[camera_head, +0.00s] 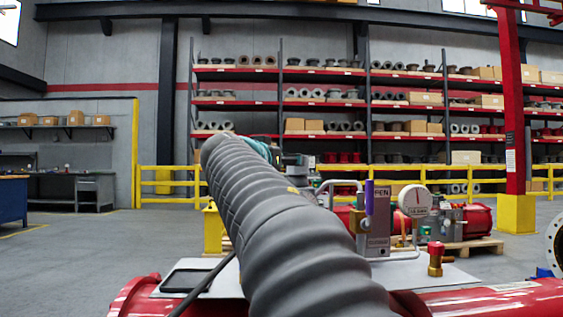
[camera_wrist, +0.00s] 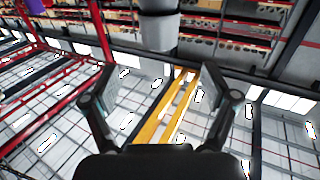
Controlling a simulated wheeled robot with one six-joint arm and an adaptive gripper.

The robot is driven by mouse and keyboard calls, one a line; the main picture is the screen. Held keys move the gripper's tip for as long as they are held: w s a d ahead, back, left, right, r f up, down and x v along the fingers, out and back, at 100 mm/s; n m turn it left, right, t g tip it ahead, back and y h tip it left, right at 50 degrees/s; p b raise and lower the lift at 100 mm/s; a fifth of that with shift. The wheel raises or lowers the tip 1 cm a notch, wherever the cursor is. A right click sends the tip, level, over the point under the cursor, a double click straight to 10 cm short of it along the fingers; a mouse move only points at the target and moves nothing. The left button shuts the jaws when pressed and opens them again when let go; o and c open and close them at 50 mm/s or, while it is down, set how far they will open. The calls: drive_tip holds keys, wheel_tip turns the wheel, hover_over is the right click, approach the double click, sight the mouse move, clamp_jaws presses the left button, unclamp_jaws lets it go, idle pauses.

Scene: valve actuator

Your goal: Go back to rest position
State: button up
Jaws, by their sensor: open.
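My gripper (camera_wrist: 160,82) shows in the wrist view with its two dark fingers spread wide apart. Nothing is between them. In the head view my grey-sleeved arm rises from the bottom middle toward the upper left and hides the gripper. The red valve actuator (camera_head: 522,300) lies along the bottom of the head view. Above it, right of my arm, stand a grey block (camera_head: 376,238) with a purple handle (camera_head: 369,198), a round pressure gauge (camera_head: 414,200) and a red-and-brass knob (camera_head: 435,258). My arm covers part of this group.
A light plate (camera_head: 455,275) carries a dark flat device (camera_head: 186,281) at left. Behind are a yellow railing (camera_head: 165,184), a red post (camera_head: 513,110) with a yellow base, and loaded shelves (camera_head: 330,104). Open floor (camera_head: 75,255) lies at left.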

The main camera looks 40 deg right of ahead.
idle(0.3)
drive_tip(key=s+a+f+n+g+y+p, duration=0.1)
drive_tip(key=s+a+f+n+y+p, duration=0.2)
drive_tip(key=s+a+f, duration=0.5)
drive_tip(key=s+a+f+n+g+y+p, duration=0.1)
drive_tip(key=s+a+f+n+y+p, duration=0.2)
drive_tip(key=f, duration=1.4)
drive_tip(key=s+a+f+n+g+y+p, duration=0.1)
drive_tip(key=s+a+f+n+y+p, duration=0.1)
drive_tip(key=s+a+f+n+y, duration=0.3)
drive_tip(key=s+a+f+y, duration=0.4)
drive_tip(key=s+a+f, duration=0.4)
drive_tip(key=a, duration=0.2)
drive_tip(key=shift+a+n+g+p, duration=0.3)
drive_tip(key=shift+n+p, duration=0.1)
idle(0.6)
